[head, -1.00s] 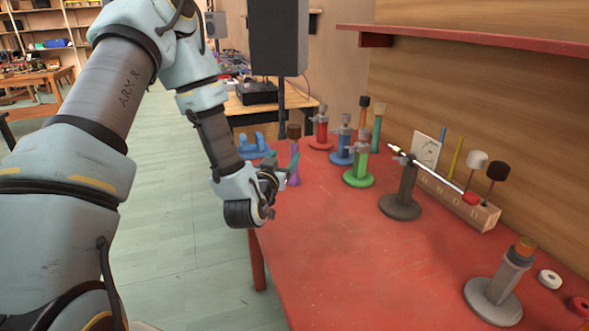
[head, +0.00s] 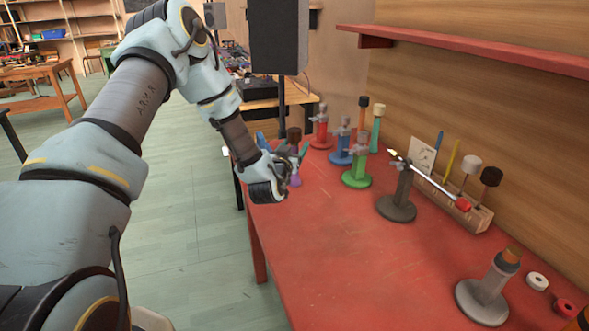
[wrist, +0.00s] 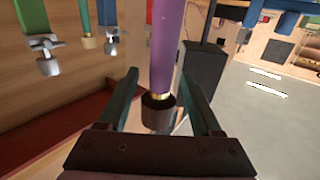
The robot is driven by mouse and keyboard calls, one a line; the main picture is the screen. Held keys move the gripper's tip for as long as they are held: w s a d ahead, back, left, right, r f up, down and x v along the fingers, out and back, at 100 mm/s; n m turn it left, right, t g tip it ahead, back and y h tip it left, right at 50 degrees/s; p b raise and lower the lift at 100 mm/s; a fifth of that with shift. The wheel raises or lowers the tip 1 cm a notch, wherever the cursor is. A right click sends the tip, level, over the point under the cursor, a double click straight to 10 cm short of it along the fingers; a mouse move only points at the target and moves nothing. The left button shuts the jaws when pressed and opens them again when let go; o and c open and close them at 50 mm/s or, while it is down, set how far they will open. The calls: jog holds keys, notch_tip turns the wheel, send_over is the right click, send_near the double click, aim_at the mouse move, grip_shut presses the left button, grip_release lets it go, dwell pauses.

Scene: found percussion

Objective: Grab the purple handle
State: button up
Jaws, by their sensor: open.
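The purple handle (wrist: 165,45) stands between the two dark green fingers of my open gripper (wrist: 158,76) in the wrist view, which shows the scene upside down. A gold collar and a dark head (wrist: 158,112) sit at its end nearer the palm. I see a gap on each side of the handle, and cannot tell whether a finger touches it. In the head view a small part of the purple handle (head: 296,181) shows at the far left corner of the red table, with its brown head (head: 293,134) above my gripper, which partly hides it.
Red (head: 320,130), blue (head: 342,150) and green (head: 357,172) stands are to the right of my gripper. A grey stand (head: 397,205) holds a rod nearer the wall, and another stand (head: 487,295) is at the front right. The table's front left is clear.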

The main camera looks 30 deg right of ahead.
jog(key=shift+c, duration=0.2)
grip_shut()
dwell(1.1)
